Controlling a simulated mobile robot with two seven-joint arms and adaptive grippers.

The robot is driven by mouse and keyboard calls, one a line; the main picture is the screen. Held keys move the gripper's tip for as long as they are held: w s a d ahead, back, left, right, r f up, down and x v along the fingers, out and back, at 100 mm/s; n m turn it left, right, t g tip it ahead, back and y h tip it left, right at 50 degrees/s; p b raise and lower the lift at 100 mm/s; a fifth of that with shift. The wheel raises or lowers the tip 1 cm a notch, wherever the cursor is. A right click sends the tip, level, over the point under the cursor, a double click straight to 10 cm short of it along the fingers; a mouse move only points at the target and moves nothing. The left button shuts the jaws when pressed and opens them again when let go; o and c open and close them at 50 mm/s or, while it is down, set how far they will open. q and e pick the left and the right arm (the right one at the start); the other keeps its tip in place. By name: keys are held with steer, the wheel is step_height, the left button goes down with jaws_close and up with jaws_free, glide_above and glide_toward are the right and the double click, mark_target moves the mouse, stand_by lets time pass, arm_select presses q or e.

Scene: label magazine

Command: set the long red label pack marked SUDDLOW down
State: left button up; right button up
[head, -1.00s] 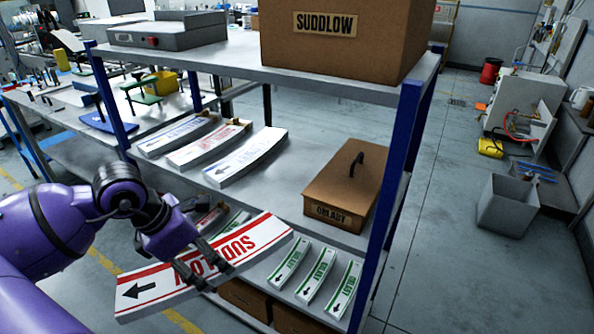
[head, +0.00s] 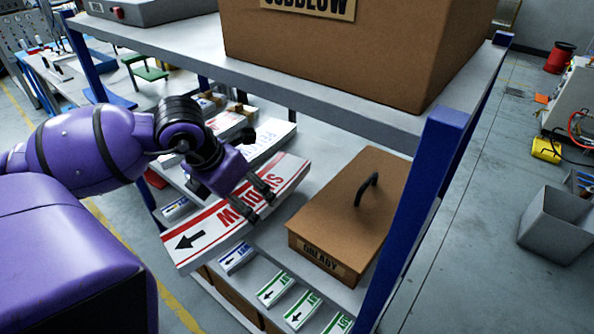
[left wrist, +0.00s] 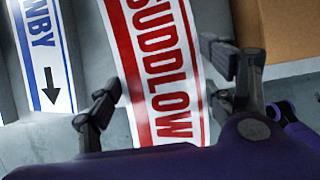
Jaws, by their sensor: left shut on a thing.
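The long red SUDDLOW label pack (head: 205,238) is white with red bands and a black arrow. My left gripper (head: 258,196) is shut on it near its middle. The pack's far part is over the middle shelf (head: 268,238), and its arrow end sticks out past the front edge. I cannot tell whether it touches the shelf. In the left wrist view the SUDDLOW pack (left wrist: 160,70) runs between the two fingers (left wrist: 168,88). My right gripper is not in view.
A lidded brown box (head: 345,215) stands close right of the pack. A blue-lettered pack (head: 265,140) lies behind on the left, also in the left wrist view (left wrist: 45,50). Green packs (head: 275,290) lie below. The upper shelf (head: 300,95) and blue post (head: 415,210) border the space.

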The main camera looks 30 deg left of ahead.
mark_target(290, 166)
arm_select(q)
steer(key=w, duration=0.6)
steer(key=shift+d+r+b, duration=0.1)
steer(key=shift+d+b, duration=0.15)
steer(key=shift+b, duration=0.05)
steer(key=w, duration=0.9)
steer(key=shift+d, duration=0.35)
steer(key=shift+w, duration=0.75)
step_height(290, 166, down, 3)
steer(key=shift+s+f+p, duration=0.1)
steer(key=shift+f+p, duration=0.05)
steer(key=shift+p, duration=0.4)
steer(key=shift+f, duration=0.1)
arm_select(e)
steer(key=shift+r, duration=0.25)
arm_select(q)
steer(key=o, duration=1.5)
steer(key=shift+f, duration=0.15)
steer(key=o, duration=0.4)
steer(key=shift+s, duration=0.1)
